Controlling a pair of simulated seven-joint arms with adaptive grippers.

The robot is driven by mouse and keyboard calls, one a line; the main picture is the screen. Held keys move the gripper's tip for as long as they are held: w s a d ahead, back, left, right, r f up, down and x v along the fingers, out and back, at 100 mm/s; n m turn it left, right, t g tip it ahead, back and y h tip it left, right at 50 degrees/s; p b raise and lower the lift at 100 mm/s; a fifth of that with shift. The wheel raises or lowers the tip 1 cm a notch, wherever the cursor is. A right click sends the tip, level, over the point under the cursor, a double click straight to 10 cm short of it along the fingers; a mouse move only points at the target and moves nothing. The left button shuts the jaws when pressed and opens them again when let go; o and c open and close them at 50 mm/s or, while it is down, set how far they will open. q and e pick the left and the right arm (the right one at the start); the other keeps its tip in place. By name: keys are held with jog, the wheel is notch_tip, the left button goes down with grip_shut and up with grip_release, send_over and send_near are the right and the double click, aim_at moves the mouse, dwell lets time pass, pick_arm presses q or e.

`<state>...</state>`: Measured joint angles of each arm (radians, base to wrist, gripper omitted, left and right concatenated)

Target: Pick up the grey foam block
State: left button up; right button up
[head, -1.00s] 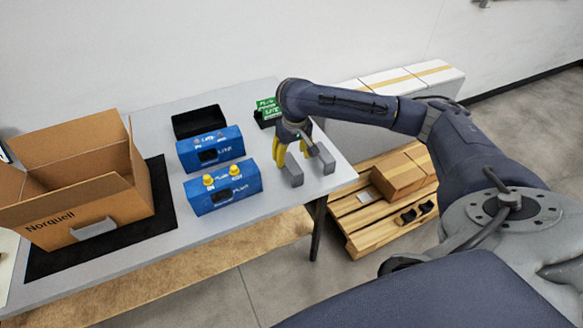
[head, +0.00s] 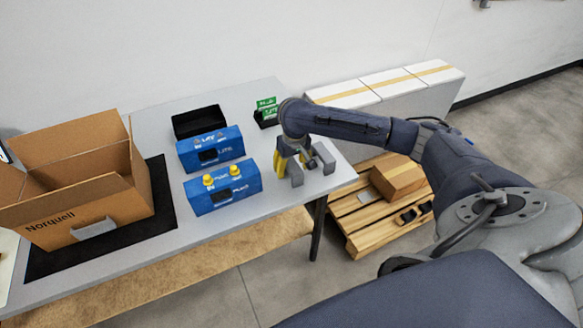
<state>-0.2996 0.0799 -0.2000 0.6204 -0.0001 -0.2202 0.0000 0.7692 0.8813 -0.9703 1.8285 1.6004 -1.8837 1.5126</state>
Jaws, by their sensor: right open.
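Two grey foam blocks stand near the right end of the table: a left one (head: 296,175) and a right one (head: 326,159). My right gripper (head: 293,166), with yellow on its fingers, is low over the table at the left block. It is open, and a finger covers part of that block's left side. Whether it touches the block I cannot tell. The right block stands just to the right of the gripper. My left gripper is not in view.
Two blue housings (head: 222,191) (head: 211,150) and a black tray (head: 199,122) stand left of the gripper. A black holder with green cards (head: 267,110) is behind it. An open carton (head: 75,205) is at far left. A pallet (head: 350,217) lies beyond the table's right edge.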

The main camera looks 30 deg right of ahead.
jog(key=c, duration=1.1)
jog(key=shift+r, duration=0.1)
